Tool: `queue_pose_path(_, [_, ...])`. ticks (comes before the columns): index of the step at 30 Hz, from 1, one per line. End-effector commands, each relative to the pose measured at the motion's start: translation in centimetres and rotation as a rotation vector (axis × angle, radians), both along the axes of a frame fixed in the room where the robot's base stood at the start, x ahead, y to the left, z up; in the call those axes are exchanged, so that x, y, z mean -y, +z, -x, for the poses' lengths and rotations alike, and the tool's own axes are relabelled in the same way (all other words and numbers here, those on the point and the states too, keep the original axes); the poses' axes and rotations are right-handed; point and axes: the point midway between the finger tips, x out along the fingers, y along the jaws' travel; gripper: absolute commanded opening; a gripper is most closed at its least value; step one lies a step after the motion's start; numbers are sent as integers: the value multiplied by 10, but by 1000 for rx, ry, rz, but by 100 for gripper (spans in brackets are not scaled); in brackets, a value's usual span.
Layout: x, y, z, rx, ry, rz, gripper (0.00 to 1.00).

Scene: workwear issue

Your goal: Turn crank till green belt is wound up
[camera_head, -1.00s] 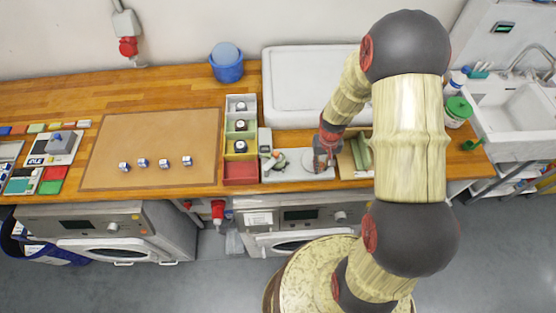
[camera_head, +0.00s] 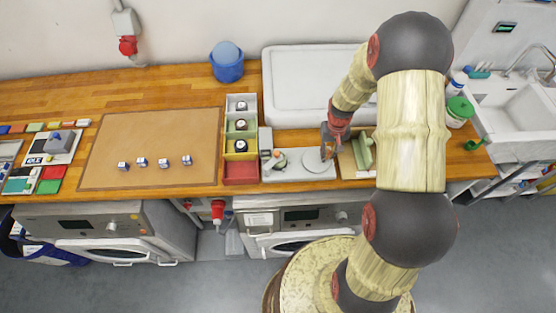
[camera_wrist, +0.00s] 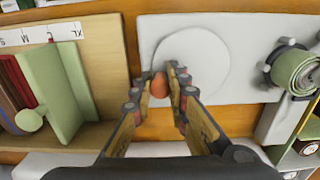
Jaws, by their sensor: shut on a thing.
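A light grey winder (camera_head: 298,176) sits near the front edge of the counter, with a flat round crank disc (camera_head: 318,162) on its right part. The disc also shows in the wrist view (camera_wrist: 200,68). My gripper (camera_wrist: 168,78) is shut on the orange-red crank knob (camera_wrist: 160,88) at the disc's edge. The gripper also shows in the head view (camera_head: 327,154), at the disc's right side; the knob is hidden there. The green belt (camera_wrist: 294,68) is a roll at the winder's other end, with a length hanging off it. It looks small in the head view (camera_head: 277,159).
A wooden tray (camera_wrist: 95,25) with size labels and a green folder-like piece stands close beside the winder. Divided boxes (camera_head: 240,172) stand on its other side. A white basin (camera_head: 290,95) is behind. A brown mat (camera_head: 150,135) with several small items lies left.

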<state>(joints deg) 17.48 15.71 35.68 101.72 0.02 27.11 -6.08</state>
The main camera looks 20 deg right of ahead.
Motion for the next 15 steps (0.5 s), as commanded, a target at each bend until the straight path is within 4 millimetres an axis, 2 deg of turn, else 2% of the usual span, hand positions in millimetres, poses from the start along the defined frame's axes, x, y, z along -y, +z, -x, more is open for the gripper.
queue_pose_path(1, [3,0,-7,6,0,3,5])
queue_pose_path(10, [-1,3,-30,11,-1,4,5])
queue_pose_path(15, [-3,4,-36,14,-1,5,5])
